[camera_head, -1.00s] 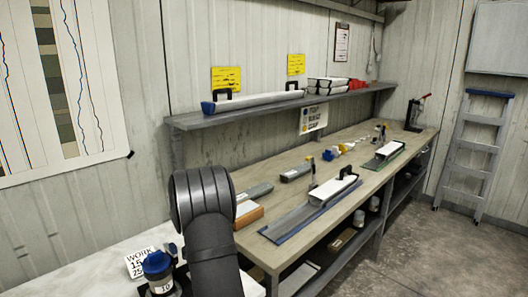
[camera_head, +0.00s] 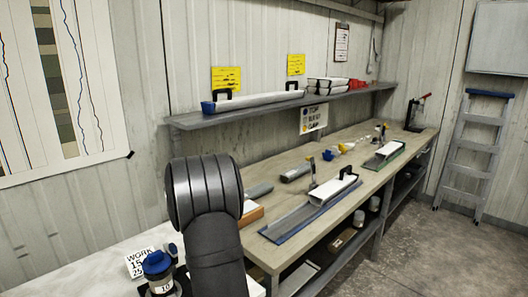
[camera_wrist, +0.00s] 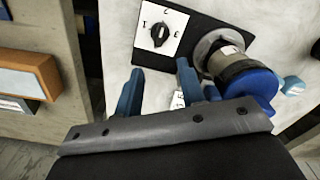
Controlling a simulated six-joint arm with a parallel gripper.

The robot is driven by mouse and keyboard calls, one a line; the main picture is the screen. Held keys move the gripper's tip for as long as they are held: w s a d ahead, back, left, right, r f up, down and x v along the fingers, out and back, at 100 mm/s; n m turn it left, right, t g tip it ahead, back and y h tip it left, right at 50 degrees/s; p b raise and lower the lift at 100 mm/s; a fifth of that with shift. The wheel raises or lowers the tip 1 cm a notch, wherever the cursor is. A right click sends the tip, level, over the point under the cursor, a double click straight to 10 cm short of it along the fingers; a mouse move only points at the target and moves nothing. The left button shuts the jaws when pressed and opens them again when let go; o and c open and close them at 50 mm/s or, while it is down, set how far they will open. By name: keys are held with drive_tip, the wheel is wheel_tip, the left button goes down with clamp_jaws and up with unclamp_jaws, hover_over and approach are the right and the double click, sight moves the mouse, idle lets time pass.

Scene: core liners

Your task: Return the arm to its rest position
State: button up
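My gripper (camera_wrist: 160,68) shows in the wrist view with its two blue fingers apart and nothing between them. A blue-lidded jar (camera_wrist: 232,70) is just right of the fingers in the wrist view. This jar (camera_head: 158,264) also shows at the lower left of the head view. My dark grey arm fills the lower middle of the head view, and my gripper is hidden there.
A wooden bench (camera_head: 335,160) runs to the back right, holding blue and green trays with white core liners. A shelf (camera_head: 250,112) above it carries a long liner. A white card (camera_head: 140,262) stands beside the jar.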

wheel_tip(320, 180, up, 2)
drive_tip(key=shift+r, duration=0.1)
drive_tip(key=shift+c, duration=0.5)
idle(0.9)
